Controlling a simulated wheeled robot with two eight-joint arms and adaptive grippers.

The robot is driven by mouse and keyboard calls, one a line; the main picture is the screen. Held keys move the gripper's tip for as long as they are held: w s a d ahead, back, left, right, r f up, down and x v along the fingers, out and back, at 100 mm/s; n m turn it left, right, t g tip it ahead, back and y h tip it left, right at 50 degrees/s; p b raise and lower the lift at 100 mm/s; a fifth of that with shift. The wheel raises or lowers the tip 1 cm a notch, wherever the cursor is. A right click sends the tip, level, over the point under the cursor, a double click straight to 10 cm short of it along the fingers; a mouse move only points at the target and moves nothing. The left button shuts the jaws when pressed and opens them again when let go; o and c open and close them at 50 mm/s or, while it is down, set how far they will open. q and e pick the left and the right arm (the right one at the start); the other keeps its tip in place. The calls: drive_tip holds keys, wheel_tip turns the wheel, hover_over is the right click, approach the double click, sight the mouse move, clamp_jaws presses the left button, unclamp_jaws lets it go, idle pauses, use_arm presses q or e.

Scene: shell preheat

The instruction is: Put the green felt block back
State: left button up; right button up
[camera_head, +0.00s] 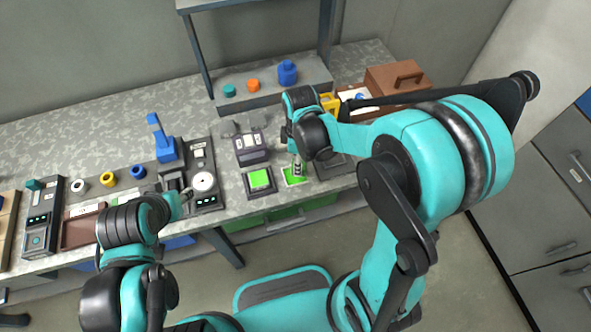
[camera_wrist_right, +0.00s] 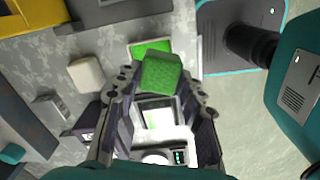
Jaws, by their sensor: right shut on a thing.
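The green felt block (camera_wrist_right: 161,73) is held between the fingertips of my right gripper (camera_wrist_right: 160,92) in the right wrist view. In the head view my right gripper (camera_head: 297,168) points down over a white-edged green patch (camera_head: 293,177) near the front of the bench; the block itself is hard to make out there. The patch also shows just beyond the block in the wrist view (camera_wrist_right: 150,46). I cannot tell whether the block touches anything below. My left gripper (camera_head: 183,197) is by the bench's front edge at left, its fingers too small to read.
A dark unit with a green top (camera_head: 260,180) stands left of the patch. A dark box (camera_head: 251,150) is behind it. A blue-handled press (camera_head: 162,140) and white disc (camera_head: 204,183) are further left. A shelf (camera_head: 270,92) with a blue container (camera_head: 287,72) is behind; a brown case (camera_head: 397,80) is at right.

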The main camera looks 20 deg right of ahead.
drive_tip(key=shift+w+a+f, duration=0.4)
drive_tip(key=shift+w+f, duration=0.1)
drive_tip(key=shift+w, duration=0.15)
wheel_tip(320, 180, down, 4)
drive_tip(key=shift+f+b, duration=0.1)
drive_tip(key=shift+b, duration=0.95)
drive_tip(key=o, duration=1)
